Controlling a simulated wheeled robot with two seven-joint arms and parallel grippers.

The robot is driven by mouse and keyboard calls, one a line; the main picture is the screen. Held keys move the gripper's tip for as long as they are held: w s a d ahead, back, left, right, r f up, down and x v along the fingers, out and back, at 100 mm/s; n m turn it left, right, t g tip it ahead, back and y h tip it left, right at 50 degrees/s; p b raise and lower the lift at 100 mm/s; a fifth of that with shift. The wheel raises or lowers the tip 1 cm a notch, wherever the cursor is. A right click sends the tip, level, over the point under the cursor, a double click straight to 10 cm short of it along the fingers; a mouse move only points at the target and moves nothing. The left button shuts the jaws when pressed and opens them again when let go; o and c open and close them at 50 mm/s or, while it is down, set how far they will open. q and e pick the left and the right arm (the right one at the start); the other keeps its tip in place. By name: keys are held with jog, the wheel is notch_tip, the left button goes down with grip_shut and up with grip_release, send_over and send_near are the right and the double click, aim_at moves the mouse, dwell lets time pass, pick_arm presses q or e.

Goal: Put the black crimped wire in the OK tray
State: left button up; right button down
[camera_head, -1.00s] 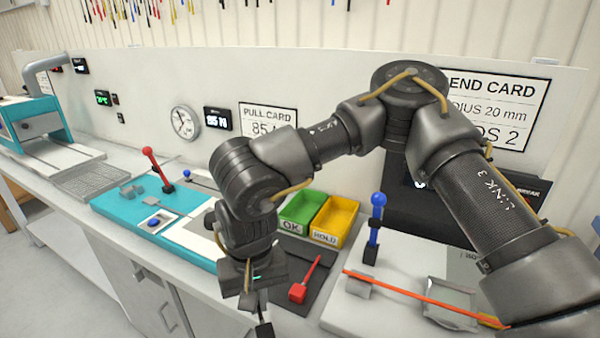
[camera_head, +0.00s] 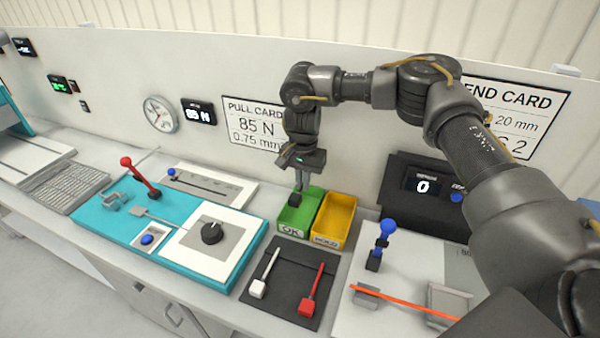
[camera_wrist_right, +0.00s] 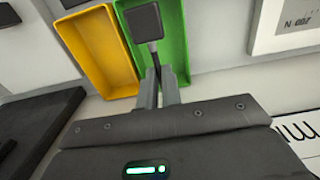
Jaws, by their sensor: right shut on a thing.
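My right gripper (camera_head: 301,184) is over the green OK tray (camera_head: 291,233), its fingers pointing down. It is shut on the black crimped wire (camera_head: 295,199), whose dark block-shaped end hangs below the fingertips at the tray's opening. In the right wrist view the fingers (camera_wrist_right: 157,92) pinch the black wire, and its square black end (camera_wrist_right: 144,22) shows against the green tray (camera_wrist_right: 172,48). I cannot tell whether the end touches the tray floor. My left gripper is not in view.
The yellow HOLD tray (camera_head: 334,218) stands right beside the green tray. In front, a dark mat (camera_head: 283,292) bears a white-ended wire (camera_head: 258,287) and a red-ended wire (camera_head: 309,304). A blue-handled lever (camera_head: 387,227) stands to the right, and a teal-based fixture (camera_head: 186,257) to the left.

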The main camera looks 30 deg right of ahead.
jog(key=shift+s+a+f, duration=0.1)
jog(key=shift+f, duration=0.05)
jog(key=shift+f+b, duration=0.3)
jog(key=shift+b, duration=0.2)
notch_tip(320, 180, down, 4)
jog(key=b, duration=0.3)
jog(key=shift+r, duration=0.1)
jog(key=shift+f+b, duration=0.7)
jog(key=shift+f, duration=0.15)
jog(key=shift+a, duration=0.1)
jog(key=shift+p, duration=0.4)
